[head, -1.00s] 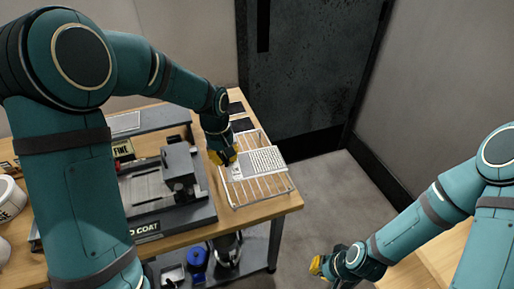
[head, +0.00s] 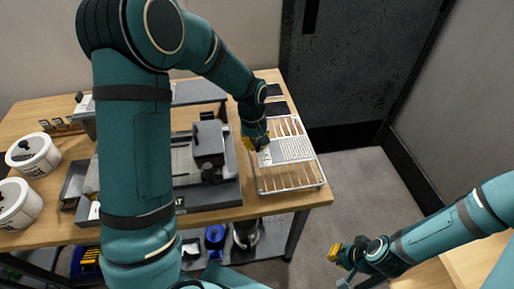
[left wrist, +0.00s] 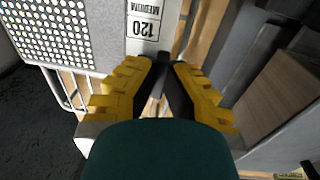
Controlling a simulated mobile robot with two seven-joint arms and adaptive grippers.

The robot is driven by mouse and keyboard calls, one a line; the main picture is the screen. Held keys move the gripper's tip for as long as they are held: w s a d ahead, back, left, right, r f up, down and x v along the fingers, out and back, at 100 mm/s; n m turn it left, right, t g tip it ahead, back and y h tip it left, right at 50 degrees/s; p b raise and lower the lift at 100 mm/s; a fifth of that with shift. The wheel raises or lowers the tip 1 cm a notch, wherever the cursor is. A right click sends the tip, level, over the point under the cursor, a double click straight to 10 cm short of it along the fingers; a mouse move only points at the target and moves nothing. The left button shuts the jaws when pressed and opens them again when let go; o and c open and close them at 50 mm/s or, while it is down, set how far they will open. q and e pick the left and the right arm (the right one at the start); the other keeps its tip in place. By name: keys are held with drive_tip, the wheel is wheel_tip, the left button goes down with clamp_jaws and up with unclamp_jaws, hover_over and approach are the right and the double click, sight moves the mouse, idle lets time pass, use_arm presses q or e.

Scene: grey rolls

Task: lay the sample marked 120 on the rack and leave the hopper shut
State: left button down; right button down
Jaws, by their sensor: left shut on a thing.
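The sample marked 120 is a pale perforated sheet (head: 291,149) with a label reading "120 MEDIUM" (left wrist: 143,27) at one end. My left gripper (head: 256,143) is shut on that labelled end, and its yellow fingers (left wrist: 163,68) come together at the sheet's edge in the left wrist view. The sheet lies flat on, or just above, the wire rack (head: 291,184) at the table's right end; I cannot tell if it touches. A grey box (head: 208,139) on the coating machine may be the hopper; its lid state is unclear. My right gripper (head: 335,253) hangs low, away from the sample.
The coating machine (head: 225,193) stands left of the rack, partly behind my left arm. White tubs (head: 33,153) stand at the table's far left. Dark pads (head: 277,108) lie behind the rack. A blue container (head: 215,236) is on the lower shelf. Floor right of the table is clear.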

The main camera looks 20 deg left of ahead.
use_arm(q)
drive_tip(key=shift+f, duration=1.05)
drive_tip(key=shift+f, duration=0.2)
drive_tip(key=c, duration=1.1)
unclamp_jaws()
drive_tip(key=shift+c, duration=0.2)
drive_tip(key=shift+r, duration=0.15)
wheel_tip(320, 180, up, 12)
drive_tip(key=p, duration=0.2)
drive_tip(key=shift+s+a, duration=0.25)
drive_tip(key=shift+a, duration=0.2)
